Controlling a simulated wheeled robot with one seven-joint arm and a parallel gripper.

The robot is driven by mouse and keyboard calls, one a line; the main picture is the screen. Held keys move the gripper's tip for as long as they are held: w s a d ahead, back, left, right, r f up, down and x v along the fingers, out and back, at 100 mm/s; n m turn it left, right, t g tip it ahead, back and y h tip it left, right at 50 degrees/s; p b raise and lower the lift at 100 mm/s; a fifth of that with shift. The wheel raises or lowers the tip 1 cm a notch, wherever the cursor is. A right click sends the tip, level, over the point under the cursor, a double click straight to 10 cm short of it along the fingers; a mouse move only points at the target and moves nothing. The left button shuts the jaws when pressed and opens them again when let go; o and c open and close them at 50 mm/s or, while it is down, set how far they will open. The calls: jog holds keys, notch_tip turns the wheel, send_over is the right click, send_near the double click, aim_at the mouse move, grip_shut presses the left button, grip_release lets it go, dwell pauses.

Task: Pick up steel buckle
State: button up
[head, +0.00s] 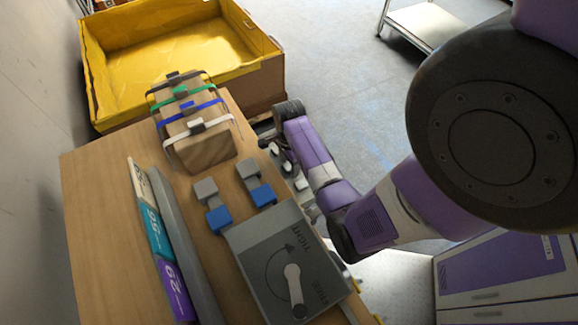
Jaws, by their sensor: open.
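A brown package (205,150) on the wooden table is wrapped by black, green, blue and white straps. I cannot tell which, if any, is the steel buckle. My gripper (283,163) is just right of the package, at the table's right edge, partly hidden by my purple arm. It is apart from the package and appears to hold nothing; its fingertips are small and hard to make out.
A yellow-lined open bin (180,45) stands behind the table. Two grey-and-blue blocks (218,220) (262,195) and a grey box with a dial (285,262) sit in front of the package. A coloured numbered strip (150,225) and grey bar (185,245) lie left.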

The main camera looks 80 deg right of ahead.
grip_shut()
jog(key=shift+r, duration=0.2)
